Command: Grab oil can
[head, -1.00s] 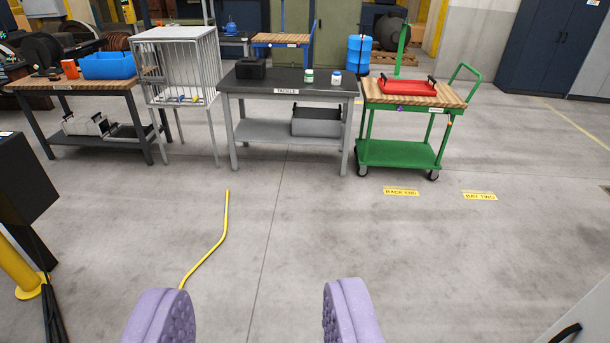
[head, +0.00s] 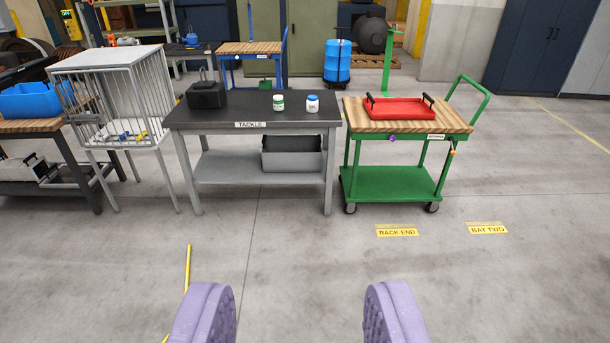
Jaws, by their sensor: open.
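My gripper (head: 300,318) shows as two purple padded fingers at the bottom of the head view, wide apart with only bare floor between them. No object is clearly recognisable as an oil can. A small blue item (head: 192,40) with an upright top stands on a dark table at the back left; it could be a can, but it is too small to tell. A white jar with a green label (head: 278,103) and a white jar with a blue lid (head: 312,104) stand on the tackle table (head: 235,105), well beyond my gripper.
A black box (head: 206,95) also stands on the tackle table. A barred cage (head: 110,95) stands left of it, a green cart (head: 390,185) with a red tray (head: 400,108) right. The floor ahead is otherwise clear.

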